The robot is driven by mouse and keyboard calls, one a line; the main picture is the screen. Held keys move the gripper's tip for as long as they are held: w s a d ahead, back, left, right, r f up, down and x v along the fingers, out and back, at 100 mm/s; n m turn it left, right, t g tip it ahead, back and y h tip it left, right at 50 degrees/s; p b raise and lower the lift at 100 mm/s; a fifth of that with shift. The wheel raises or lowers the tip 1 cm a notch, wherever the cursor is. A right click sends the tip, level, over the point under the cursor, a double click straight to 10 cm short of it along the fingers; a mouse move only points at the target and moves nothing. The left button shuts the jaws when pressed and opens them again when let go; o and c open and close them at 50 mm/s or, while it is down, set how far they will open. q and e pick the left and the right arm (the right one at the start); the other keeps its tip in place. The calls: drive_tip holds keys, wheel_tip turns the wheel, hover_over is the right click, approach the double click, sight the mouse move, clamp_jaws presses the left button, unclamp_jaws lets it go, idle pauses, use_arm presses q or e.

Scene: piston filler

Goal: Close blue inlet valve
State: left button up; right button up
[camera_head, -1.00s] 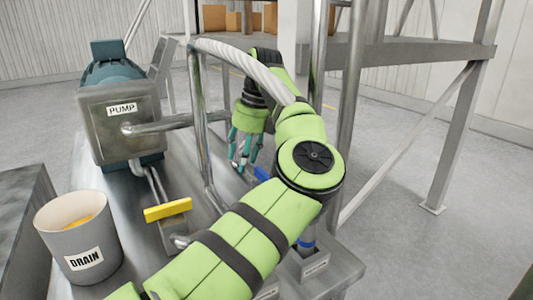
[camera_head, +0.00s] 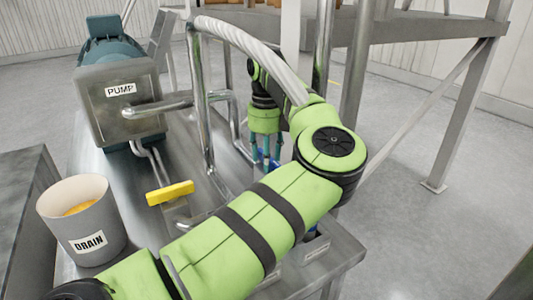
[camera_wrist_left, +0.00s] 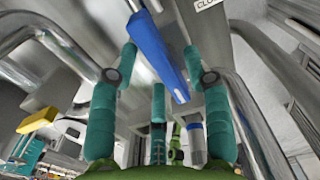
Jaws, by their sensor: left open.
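The blue inlet valve's handle (camera_wrist_left: 152,45) is a long flat bar. In the left wrist view it runs from upper left down to the middle, between the spread fingers of my left gripper (camera_wrist_left: 160,62). The fingers are open, and I see no clear grip on the bar. In the head view my left gripper (camera_head: 266,160) points down over the metal table, behind my bent left forearm. Only a little blue of the handle (camera_head: 275,160) shows beside the fingers; my arm and fingers hide most of it. My right gripper is not in view.
A yellow valve handle (camera_head: 170,193) sits on the table, left of my arm. A grey drain bucket (camera_head: 84,232) and the pump (camera_head: 122,105) stand further left. Bent metal pipes (camera_head: 200,100) and a pale hose (camera_head: 255,50) rise close to my gripper. Open floor lies right.

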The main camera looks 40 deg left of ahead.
use_arm(q)
drive_tip(key=c, duration=0.8)
clamp_jaws()
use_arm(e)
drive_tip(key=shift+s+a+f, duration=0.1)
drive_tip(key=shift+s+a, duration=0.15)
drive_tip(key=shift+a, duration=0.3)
